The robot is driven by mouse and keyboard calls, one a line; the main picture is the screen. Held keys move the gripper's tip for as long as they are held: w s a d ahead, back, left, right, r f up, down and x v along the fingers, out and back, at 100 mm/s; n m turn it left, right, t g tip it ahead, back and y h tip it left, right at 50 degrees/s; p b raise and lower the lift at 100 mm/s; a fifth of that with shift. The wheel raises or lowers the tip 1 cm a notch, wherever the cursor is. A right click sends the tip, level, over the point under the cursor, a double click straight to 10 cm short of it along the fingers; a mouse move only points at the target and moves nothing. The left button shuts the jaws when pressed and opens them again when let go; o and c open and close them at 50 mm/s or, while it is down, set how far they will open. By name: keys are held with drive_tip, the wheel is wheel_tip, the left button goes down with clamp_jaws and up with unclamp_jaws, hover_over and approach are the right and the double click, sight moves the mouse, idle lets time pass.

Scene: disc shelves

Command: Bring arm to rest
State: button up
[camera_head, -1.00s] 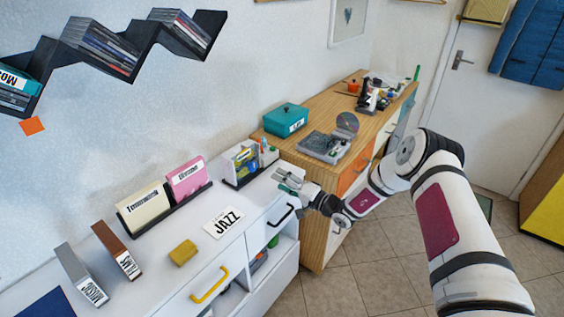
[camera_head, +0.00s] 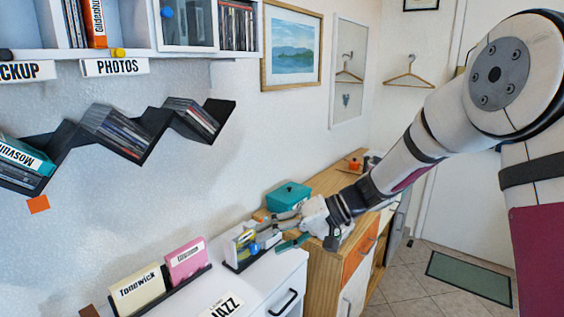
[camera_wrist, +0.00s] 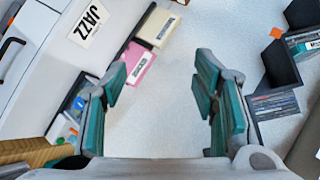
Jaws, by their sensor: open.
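My gripper (camera_head: 285,232) is raised over the right end of the white cabinet, near the wooden sideboard. Its fingers point left toward the wall. In the wrist view my gripper (camera_wrist: 162,95) shows two teal-padded fingers spread wide apart with nothing between them but bare wall. My arm (camera_head: 400,160) reaches in from the right side of the head view. The gripper hides part of the small organizer box behind it.
A teal box (camera_head: 288,196) stands on the wooden sideboard (camera_head: 328,181). A pink box (camera_head: 186,261) and a cream box (camera_head: 138,290) stand in a black holder. A zigzag shelf (camera_head: 150,135) with discs hangs on the wall. A white upper shelf (camera_head: 170,67) is above it.

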drive_tip(key=s+d+r+m+t+h, duration=0.1)
drive_tip(key=s+d+r+h, duration=0.2)
drive_tip(key=s+d, duration=0.3)
drive_tip(key=s+d+r+m+t+h, duration=0.1)
drive_tip(key=s+d+r+t+h, duration=0.1)
drive_tip(key=s+d+r+h, duration=0.2)
drive_tip(key=s+d+r+m+t+h, duration=0.1)
drive_tip(key=s+d+r+h, duration=0.3)
drive_tip(key=s+d, duration=0.6)
drive_tip(key=s+t, duration=0.1)
drive_tip(key=s, duration=0.6)
drive_tip(key=shift+s+h, duration=0.15)
drive_tip(key=shift+h, duration=0.15)
drive_tip(key=shift+d, duration=0.1)
